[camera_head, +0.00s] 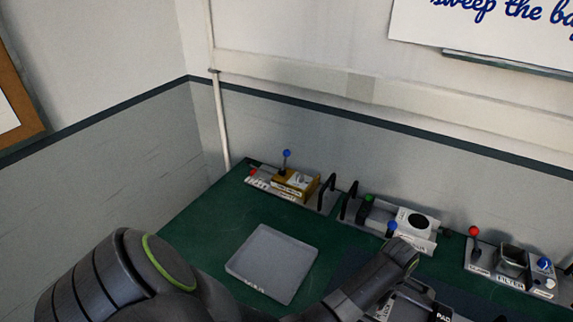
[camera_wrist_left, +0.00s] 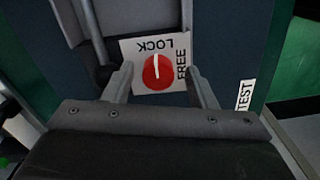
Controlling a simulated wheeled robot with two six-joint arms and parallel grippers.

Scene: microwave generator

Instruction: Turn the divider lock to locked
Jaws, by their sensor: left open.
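The divider lock is a red round knob (camera_wrist_left: 157,73) on a white plate (camera_wrist_left: 130,50) in the left wrist view. LOCK is printed at the plate's top and FREE at its right. The knob's white line runs from near its middle up toward LOCK. My left gripper (camera_wrist_left: 160,84) is open, one finger on each side of the knob; I see gaps between fingers and knob, but cannot tell their height over the plate. In the head view my left arm reaches across the front and hides the knob. My right gripper is in neither view.
A grey tray (camera_head: 271,263) lies on the green bench (camera_head: 205,235). Behind stand a yellow unit with a blue-topped lever (camera_head: 287,155), a grey-white unit (camera_head: 417,222) and, at right, a filter unit (camera_head: 511,260). A TEST label (camera_wrist_left: 244,96) lies right of the gripper.

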